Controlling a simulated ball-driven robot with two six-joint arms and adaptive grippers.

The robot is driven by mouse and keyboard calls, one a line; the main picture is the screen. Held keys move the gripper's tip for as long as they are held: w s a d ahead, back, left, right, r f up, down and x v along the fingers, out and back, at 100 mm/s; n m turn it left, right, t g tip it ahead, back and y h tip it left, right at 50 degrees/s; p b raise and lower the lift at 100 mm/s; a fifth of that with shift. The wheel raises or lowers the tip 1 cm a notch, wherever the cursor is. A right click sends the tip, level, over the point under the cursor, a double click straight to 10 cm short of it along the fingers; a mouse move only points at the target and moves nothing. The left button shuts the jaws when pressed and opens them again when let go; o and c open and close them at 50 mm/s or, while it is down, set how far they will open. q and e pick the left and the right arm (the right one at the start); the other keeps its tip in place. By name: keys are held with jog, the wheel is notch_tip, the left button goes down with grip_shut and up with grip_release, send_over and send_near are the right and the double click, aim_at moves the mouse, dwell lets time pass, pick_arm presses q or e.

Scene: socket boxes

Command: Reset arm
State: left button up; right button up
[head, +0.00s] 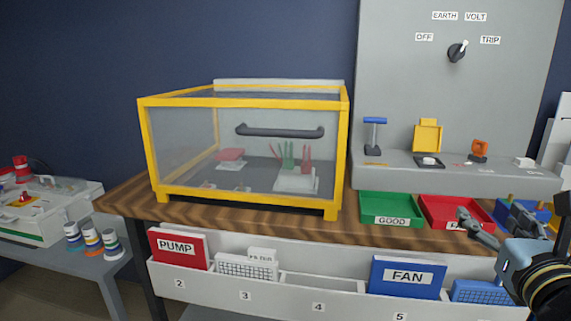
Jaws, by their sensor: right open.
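My right gripper (489,213) comes in from the lower right. Its two dark fingers are spread apart with nothing between them. It is in front of the red tray (440,204) and the blue tray (535,214) and hides part of both. My left gripper is not in view.
A yellow-framed clear box (243,197) with a dark handle stands on the wooden table (115,200). A green GOOD tray (385,213) is right of it. Below is a white rack (225,284) with PUMP (178,247) and FAN (407,277) boxes. A grey panel (410,90) with a knob (457,51) rises behind.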

jog(key=s+f+m+g, duration=0.95)
jog(key=s+m, duration=0.35)
jog(key=m, duration=0.8)
jog(key=s+a+f+m+g+y, duration=0.2)
jog(key=s+a+m, duration=0.1)
jog(key=s+m, duration=0.3)
jog(key=s+a+f+m+g+y, duration=0.25)
jog(key=s+a+m, duration=0.2)
jog(key=s, duration=0.25)
jog(key=s+d+f+m+g, duration=0.1)
jog(key=d+f, duration=0.1)
jog(key=f, duration=1)
jog(key=s+d+f+g, duration=0.1)
jog(key=d+f, duration=0.1)
jog(key=f, duration=1)
jog(key=s+f, duration=1.7)
jog(key=s, duration=0.2)
jog(key=shift+d+f+g+h, duration=0.25)
jog(key=shift+d+g+h, duration=0.1)
jog(key=shift+g+h, duration=0.1)
